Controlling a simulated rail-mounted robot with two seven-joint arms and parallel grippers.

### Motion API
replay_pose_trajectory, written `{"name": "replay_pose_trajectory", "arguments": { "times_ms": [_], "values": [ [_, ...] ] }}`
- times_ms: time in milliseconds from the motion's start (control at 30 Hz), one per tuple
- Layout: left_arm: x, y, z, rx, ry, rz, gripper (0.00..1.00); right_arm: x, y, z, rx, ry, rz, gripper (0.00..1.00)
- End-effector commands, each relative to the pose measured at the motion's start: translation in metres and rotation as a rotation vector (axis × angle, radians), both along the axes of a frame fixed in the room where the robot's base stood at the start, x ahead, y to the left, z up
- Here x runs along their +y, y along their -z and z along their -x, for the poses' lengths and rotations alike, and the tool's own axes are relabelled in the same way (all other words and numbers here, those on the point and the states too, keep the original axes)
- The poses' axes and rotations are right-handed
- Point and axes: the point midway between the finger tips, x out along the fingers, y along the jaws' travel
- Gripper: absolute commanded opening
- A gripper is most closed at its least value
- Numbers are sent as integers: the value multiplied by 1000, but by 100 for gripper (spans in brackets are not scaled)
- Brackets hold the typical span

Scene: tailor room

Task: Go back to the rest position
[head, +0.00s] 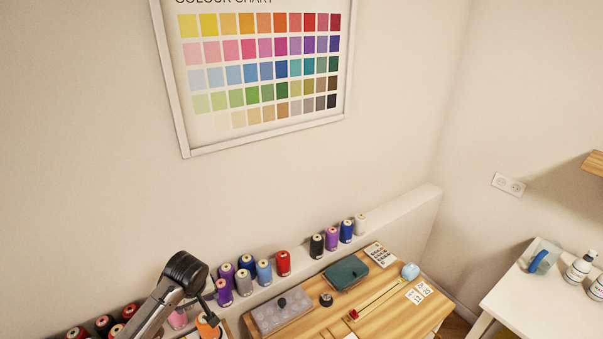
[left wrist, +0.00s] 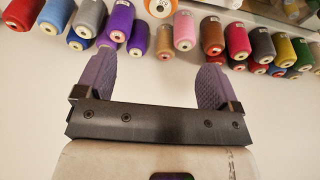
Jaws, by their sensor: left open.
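My left arm (head: 160,300) rises from the bottom left of the head view, in front of the rows of thread spools. Its dark joint stands out, but the jaws are hard to make out there. In the left wrist view my left gripper (left wrist: 153,72) is open, its two purple-grey fingers wide apart with nothing between them. Thread spools show beyond the fingertips, apart from them. My right gripper is in neither view.
Thread spools, such as a red one (head: 283,263), line a ledge (head: 400,212) along the wall. A wooden table (head: 385,318) holds a teal box (head: 346,272) and a grey lidded box (head: 284,312). A white table (head: 530,300) with bottles stands right. A colour chart (head: 262,75) hangs above.

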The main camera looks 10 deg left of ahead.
Motion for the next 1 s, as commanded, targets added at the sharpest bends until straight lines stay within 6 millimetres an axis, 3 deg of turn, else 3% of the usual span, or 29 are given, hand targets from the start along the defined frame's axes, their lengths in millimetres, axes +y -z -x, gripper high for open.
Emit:
{"name": "replay_pose_trajectory", "arguments": {
  "times_ms": [267, 367, 467, 667, 733, 833, 1000],
  "values": [
    [2, -1, -4, 30, 269, -70, 88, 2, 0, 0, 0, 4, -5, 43],
    [0, -12, -9, 10, 419, -144, 88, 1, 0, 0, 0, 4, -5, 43],
    [-10, -39, -15, -48, 582, -241, 88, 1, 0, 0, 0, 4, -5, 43],
    [-42, -117, -19, -236, 829, -445, 88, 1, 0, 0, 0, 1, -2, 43],
    [-57, -139, -14, -306, 892, -504, 88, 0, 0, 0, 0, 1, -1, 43],
    [-79, -154, 5, -387, 964, -565, 88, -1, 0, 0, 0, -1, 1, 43],
    [-111, -145, 59, -495, 1018, -585, 88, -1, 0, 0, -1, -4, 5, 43]
  ]
}}
